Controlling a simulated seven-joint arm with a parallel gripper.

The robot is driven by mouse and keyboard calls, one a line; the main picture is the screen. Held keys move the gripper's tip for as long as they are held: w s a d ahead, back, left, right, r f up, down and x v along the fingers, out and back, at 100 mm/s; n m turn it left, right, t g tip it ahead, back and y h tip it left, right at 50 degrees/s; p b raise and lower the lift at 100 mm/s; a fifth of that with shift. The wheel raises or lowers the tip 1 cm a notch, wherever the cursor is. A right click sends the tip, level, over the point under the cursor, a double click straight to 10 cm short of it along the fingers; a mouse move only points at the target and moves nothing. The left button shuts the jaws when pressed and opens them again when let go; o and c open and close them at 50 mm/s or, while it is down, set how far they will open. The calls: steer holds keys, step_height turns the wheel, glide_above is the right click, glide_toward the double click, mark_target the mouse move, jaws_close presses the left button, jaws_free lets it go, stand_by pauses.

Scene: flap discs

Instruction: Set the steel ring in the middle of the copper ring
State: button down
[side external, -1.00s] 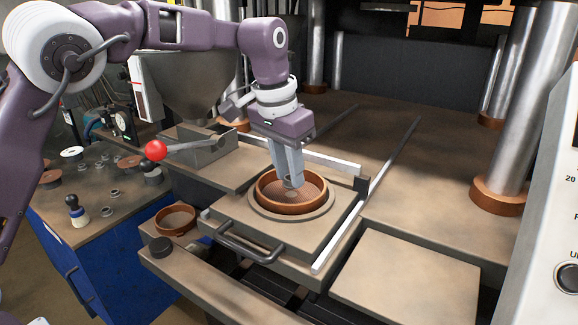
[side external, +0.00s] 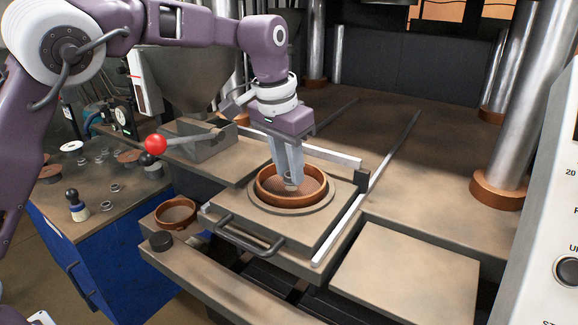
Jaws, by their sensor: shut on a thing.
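The large copper ring (side external: 263,196) sits on a round raised seat on the square plate with a handle. Inside it is a brown mesh floor (side external: 310,188). My gripper (side external: 290,180) points down inside the copper ring's outline, near its middle. Its fingers are shut on the small steel ring (side external: 291,187), which shows as a small grey band at the fingertips. The fingers hide part of the steel ring. I cannot tell whether it touches the mesh.
A smaller copper-coloured ring or bowl (side external: 176,214) stands to the left of the plate. A red-knobbed lever (side external: 156,145) juts out at the left. Metal rails (side external: 340,230) flank the plate. A blue cabinet (side external: 95,255) carries several small rings and discs.

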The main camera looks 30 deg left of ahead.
steer(key=shift+f, duration=0.6)
stand_by(0.5)
stand_by(0.3)
steer(key=c, duration=1.1)
jaws_free()
